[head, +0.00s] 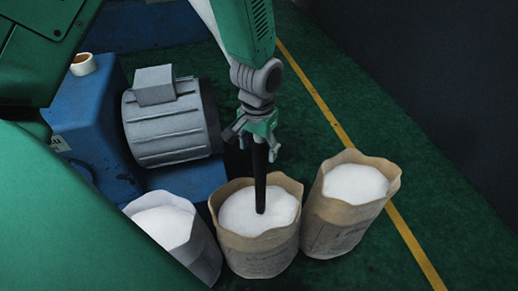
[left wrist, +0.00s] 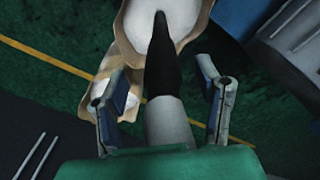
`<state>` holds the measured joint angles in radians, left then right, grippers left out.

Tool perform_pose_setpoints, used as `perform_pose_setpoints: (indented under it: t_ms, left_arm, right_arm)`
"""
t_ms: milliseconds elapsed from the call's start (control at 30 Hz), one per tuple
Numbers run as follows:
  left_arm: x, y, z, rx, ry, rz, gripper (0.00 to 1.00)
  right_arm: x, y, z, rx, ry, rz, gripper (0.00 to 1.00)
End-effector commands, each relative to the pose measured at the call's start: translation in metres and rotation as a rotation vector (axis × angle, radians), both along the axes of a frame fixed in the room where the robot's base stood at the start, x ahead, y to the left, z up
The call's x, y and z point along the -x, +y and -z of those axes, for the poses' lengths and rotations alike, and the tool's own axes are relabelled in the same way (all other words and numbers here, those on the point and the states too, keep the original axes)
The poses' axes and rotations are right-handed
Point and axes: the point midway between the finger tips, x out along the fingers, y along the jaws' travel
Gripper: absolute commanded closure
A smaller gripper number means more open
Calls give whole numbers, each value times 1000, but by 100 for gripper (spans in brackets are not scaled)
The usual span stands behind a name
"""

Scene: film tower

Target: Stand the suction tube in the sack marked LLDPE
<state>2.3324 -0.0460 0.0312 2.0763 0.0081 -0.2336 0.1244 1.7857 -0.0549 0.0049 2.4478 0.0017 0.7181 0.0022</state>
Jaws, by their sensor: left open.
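The black suction tube (head: 260,180) stands nearly upright, its lower end in the white pellets of the middle sack (head: 262,254). My left gripper (head: 257,140) is above that sack at the tube's upper part, jaws open. In the left wrist view the tube (left wrist: 162,75), with a grey upper part, runs between the spread fingers of my left gripper (left wrist: 160,80), with gaps on both sides. A tan right sack (head: 340,228) and a paler left sack (head: 197,252) flank the middle one. The sack markings are too small to read surely. My right gripper is out of view.
A grey motor (head: 168,125) on a blue base (head: 88,125) stands behind the left sack. A tape roll (head: 83,64) lies on the blue base.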

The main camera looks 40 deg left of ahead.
Motion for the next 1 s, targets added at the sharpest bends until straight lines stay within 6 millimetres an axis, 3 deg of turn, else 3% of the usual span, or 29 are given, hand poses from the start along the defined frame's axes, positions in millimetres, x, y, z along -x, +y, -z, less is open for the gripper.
perform_pose_setpoints:
  t_ms: [300,500,700,1000]
  left_arm:
    - [-1,0,-68,0,-8,0,42]
    - [0,-1,-98,1,-4,0,42]
    - [0,-1,-109,1,-1,0,42]
    - [1,-1,-109,1,-1,0,42]
  right_arm:
    - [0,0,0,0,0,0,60]
    - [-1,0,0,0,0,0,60]
    - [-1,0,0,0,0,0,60]
    - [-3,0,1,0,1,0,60]
